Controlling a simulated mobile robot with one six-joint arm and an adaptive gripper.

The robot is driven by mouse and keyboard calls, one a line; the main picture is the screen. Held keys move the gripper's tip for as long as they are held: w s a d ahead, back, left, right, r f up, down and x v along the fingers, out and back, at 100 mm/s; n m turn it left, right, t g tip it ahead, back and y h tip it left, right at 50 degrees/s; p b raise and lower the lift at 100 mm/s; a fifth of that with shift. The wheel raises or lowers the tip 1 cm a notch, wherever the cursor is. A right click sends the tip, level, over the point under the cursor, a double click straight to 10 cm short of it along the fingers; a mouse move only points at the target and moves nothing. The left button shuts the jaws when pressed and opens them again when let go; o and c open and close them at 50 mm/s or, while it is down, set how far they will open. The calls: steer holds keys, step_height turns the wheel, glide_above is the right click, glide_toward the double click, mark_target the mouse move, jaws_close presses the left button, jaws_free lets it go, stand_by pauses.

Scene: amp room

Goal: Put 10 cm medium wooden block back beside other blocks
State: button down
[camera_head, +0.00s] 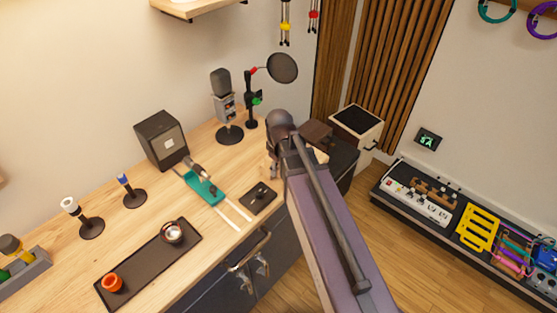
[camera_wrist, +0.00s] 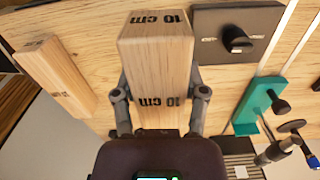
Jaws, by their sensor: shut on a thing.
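The 10 cm wooden block (camera_wrist: 155,65) is pale wood with "10 cm" printed in black on two faces. My gripper (camera_wrist: 161,94) is shut on it, one finger on each side, in the wrist view. The wooden counter shows behind the block; whether the block touches it I cannot tell. Another wooden block (camera_wrist: 55,78), with a small dark print, is on the counter to the left, apart from the held one. In the head view my arm hides most of the gripper and the blocks.
A black panel with a knob (camera_wrist: 237,36) lies close right of the held block. A teal slider on white rails (camera_wrist: 258,105) is beyond it; it also shows in the head view (camera_head: 204,188). A microphone (camera_head: 222,85) and pop filter (camera_head: 282,68) stand behind. The counter's edge is near.

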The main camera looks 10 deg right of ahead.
steer(key=shift+a, duration=0.1)
steer(key=shift+w+r, duration=0.1)
steer(key=shift+w, duration=0.05)
steer(key=w+d+r+p, duration=0.3)
steer(key=w+d, duration=0.1)
steer(key=w, duration=0.5)
steer(key=shift+w, duration=0.25)
step_height(320, 180, down, 6)
steer(key=b, duration=0.6)
steer(key=shift+f, duration=0.1)
stand_by(0.4)
steer(key=shift+f+b, duration=1.85)
steer(key=shift+f, duration=0.05)
